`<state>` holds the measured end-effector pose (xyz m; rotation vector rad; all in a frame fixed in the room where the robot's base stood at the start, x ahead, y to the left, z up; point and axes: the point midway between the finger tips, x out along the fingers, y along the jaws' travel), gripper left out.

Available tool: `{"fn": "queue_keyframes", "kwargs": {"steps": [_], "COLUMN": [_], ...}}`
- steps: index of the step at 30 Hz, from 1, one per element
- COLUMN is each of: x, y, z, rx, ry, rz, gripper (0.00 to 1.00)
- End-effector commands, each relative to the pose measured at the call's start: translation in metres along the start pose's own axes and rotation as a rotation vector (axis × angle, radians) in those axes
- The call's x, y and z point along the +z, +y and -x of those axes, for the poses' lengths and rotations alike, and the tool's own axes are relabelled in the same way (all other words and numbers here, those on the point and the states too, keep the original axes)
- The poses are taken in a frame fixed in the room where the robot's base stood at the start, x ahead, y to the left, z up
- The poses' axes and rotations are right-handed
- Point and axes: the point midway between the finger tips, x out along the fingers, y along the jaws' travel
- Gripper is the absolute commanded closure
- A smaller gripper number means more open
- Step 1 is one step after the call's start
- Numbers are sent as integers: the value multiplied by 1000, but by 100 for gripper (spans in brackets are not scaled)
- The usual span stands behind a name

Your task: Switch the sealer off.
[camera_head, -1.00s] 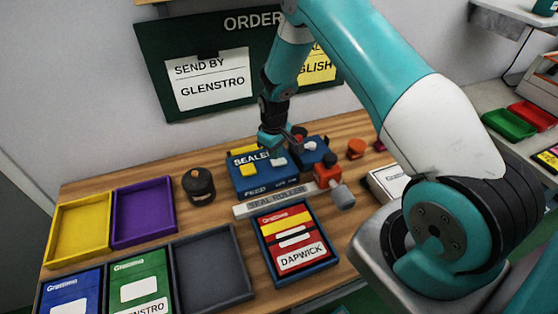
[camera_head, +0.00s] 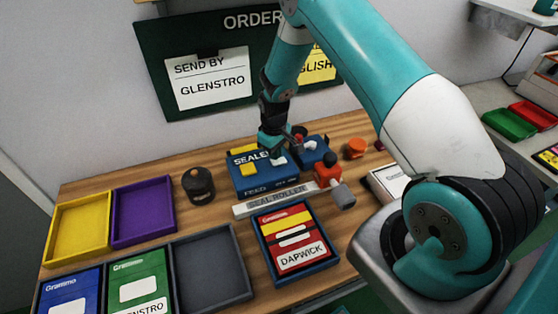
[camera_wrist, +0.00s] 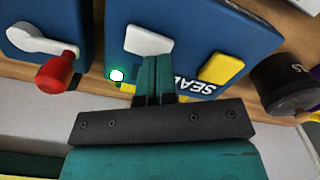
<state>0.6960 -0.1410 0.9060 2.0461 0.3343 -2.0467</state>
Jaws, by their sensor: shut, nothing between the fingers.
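The blue sealer (camera_head: 262,184) sits on the wooden bench, marked SEALER and FEED. In the wrist view its top (camera_wrist: 192,22) carries a white rocker (camera_wrist: 148,40), a yellow block (camera_wrist: 221,68) and a green lamp (camera_wrist: 117,75), which glows. My gripper (camera_wrist: 158,60) is shut and empty. Its fingertips are at the near edge of the white rocker and look to be touching or just above it; I cannot tell which. In the head view my gripper (camera_head: 272,147) comes down over the sealer's back edge, and part of the sealer's label is hidden.
A blue unit with a red-knobbed lever (camera_wrist: 55,74) stands close beside the sealer. A dark round pot (camera_head: 199,186) is on its other side. A grey seal roller bar (camera_head: 273,200) and a tray with a red DAPWICK packet (camera_head: 293,243) lie in front.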

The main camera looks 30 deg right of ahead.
Motion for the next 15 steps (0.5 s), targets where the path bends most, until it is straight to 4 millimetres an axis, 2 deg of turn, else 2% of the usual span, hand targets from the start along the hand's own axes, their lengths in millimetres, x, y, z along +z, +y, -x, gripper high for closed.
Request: {"fn": "queue_keyframes", "kwargs": {"steps": [15], "x": [0], "y": [0], "z": [-9], "rx": [0], "ry": [0], "rz": [0], "gripper": [100]}}
